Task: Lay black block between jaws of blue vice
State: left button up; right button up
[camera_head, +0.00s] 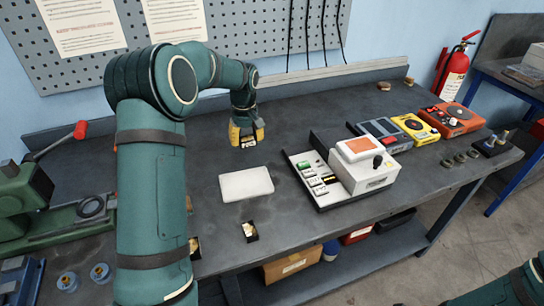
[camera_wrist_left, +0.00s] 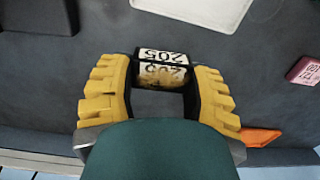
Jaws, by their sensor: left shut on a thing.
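My left gripper (camera_head: 246,136) has yellow fingers and hangs over the back middle of the bench. It is shut on a small black block (camera_wrist_left: 162,72) with a white label reading 205. The block sits between both yellow fingers in the left wrist view, with the bench surface beyond it. A blue item (camera_head: 20,280) at the lower left edge of the head view may be the blue vice; it is cut off by the frame, and its jaws cannot be made out. My right gripper is out of view; only part of my right arm shows at the lower right.
A white pad (camera_head: 246,183) lies in front of the left gripper. A small dark box (camera_head: 250,231) is nearer the front edge. A black tray (camera_head: 322,206) and a white device (camera_head: 364,172) stand to the right. A green machine (camera_head: 40,215) stands at left.

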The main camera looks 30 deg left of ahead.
aim_at(249, 165)
pick_arm(q)
notch_tip(249, 165, down, 9)
jog(key=shift+b, duration=0.85)
jog(key=shift+f, duration=0.1)
jog(key=o, duration=0.9)
jog(key=shift+f, duration=0.1)
jog(key=o, duration=0.3)
jog(key=shift+o, duration=0.2)
